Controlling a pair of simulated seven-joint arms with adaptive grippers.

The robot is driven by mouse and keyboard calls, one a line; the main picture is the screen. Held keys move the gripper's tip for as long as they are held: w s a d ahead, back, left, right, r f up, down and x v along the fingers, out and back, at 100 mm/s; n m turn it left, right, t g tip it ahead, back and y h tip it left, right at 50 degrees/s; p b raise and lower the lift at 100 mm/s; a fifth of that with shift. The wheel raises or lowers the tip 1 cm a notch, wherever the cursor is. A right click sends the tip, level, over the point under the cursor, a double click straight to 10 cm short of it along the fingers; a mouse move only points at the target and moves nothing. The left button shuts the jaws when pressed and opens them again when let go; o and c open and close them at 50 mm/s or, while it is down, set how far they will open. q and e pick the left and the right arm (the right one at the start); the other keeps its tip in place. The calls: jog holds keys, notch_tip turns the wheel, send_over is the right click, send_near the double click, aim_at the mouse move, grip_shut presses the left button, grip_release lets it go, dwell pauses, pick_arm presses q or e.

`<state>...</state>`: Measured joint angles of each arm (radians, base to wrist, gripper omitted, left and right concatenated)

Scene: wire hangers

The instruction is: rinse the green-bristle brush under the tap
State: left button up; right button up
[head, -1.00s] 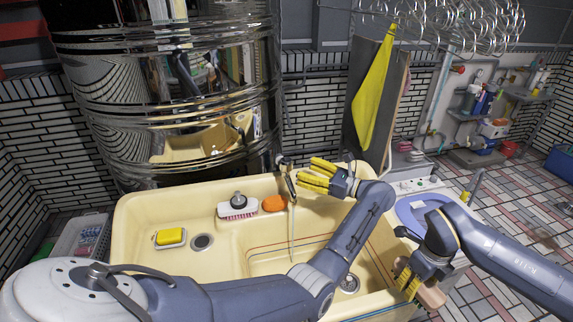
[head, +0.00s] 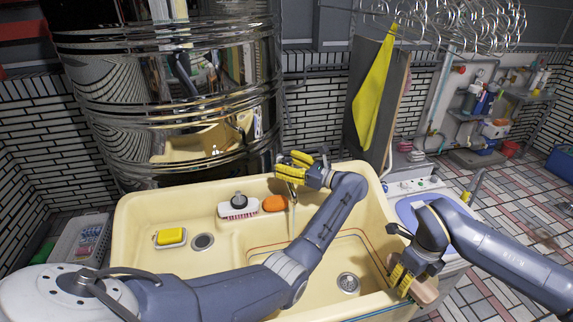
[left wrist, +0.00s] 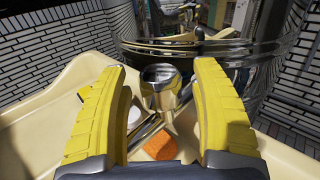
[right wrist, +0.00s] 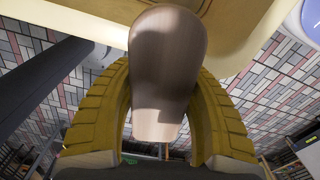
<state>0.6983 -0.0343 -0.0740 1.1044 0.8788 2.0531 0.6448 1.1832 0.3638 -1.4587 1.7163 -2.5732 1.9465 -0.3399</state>
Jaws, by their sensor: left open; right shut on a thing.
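My left gripper (head: 294,166) is open at the tap (head: 291,190) on the sink's back rim. In the left wrist view, the chrome tap (left wrist: 160,88) sits between its open fingers (left wrist: 161,70). A thin pale streak hangs below the tap in the head view. My right gripper (head: 399,276) is shut on a brush with a smooth tan wooden body (head: 426,291) at the sink's right front edge. In the right wrist view this wooden body (right wrist: 165,75) stands between the yellow fingers (right wrist: 165,95). Its bristles are hidden, so their colour does not show.
The cream sink (head: 135,215) has a drain (head: 348,283) in its right basin. A white brush with reddish bristles (head: 238,208), an orange sponge (head: 275,203) and yellow soap (head: 170,236) lie on its left and back ledges. A steel drum (head: 170,100) stands behind.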

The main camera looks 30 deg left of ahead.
pick_arm(q)
jog(key=shift+c, duration=0.4)
jog(key=c, duration=1.1)
jog(key=shift+m+t, duration=0.8)
jog(key=shift+t, duration=0.5)
jog(key=shift+c, duration=0.2)
jog(key=shift+m+t+h, duration=0.4)
jog(key=shift+m+t, duration=0.7)
jog(key=shift+t, duration=0.6)
jog(key=o, duration=1.2)
jog(key=shift+d, duration=0.15)
jog(key=shift+v, duration=3.65)
